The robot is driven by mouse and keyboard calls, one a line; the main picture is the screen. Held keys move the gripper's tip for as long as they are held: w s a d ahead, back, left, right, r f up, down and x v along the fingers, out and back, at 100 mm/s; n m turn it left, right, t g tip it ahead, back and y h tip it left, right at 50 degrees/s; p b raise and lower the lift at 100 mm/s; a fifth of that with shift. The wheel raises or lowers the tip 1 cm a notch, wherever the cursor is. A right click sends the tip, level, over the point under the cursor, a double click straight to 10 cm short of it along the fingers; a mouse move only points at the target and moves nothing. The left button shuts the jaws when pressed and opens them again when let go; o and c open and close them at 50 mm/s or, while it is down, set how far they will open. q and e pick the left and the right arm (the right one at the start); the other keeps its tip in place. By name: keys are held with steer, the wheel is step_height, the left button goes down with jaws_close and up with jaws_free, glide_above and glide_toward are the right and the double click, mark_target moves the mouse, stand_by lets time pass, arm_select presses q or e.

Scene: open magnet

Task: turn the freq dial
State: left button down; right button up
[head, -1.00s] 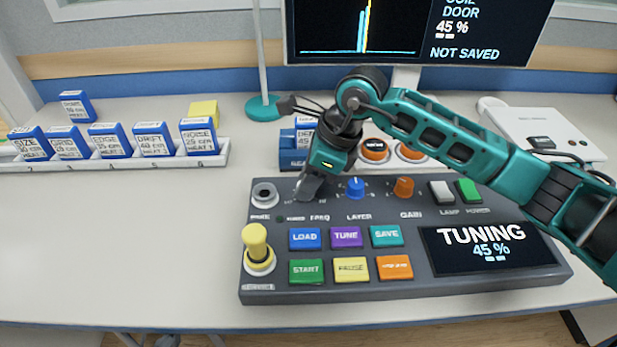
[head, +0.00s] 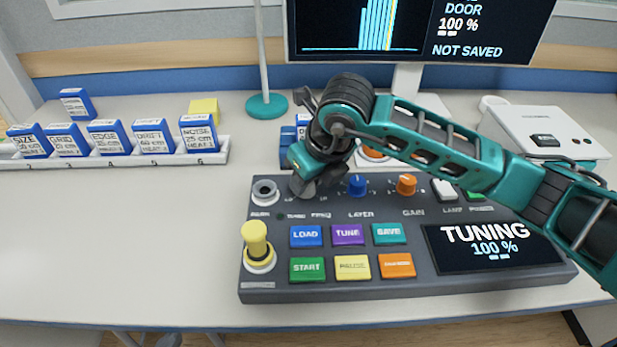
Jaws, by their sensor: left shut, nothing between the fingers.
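The grey console (head: 290,264) lies on the desk with the freq label (head: 320,215) near its top left. The freq dial above that label is hidden by my left gripper (head: 304,188), so I cannot see its pointer. The gripper is shut, its fingers pointing down at the dial's place; I cannot tell whether they touch it. The console display (head: 492,246) reads TUNING 100 %. My right gripper is not in view.
The blue layer dial (head: 357,186) and orange gain dial (head: 406,184) are close on the right. A yellow-topped lever (head: 255,240) stands at the console's left. A monitor (head: 330,30) stands behind. A rack of blue boxes (head: 109,138) is at left; the front-left desk is clear.

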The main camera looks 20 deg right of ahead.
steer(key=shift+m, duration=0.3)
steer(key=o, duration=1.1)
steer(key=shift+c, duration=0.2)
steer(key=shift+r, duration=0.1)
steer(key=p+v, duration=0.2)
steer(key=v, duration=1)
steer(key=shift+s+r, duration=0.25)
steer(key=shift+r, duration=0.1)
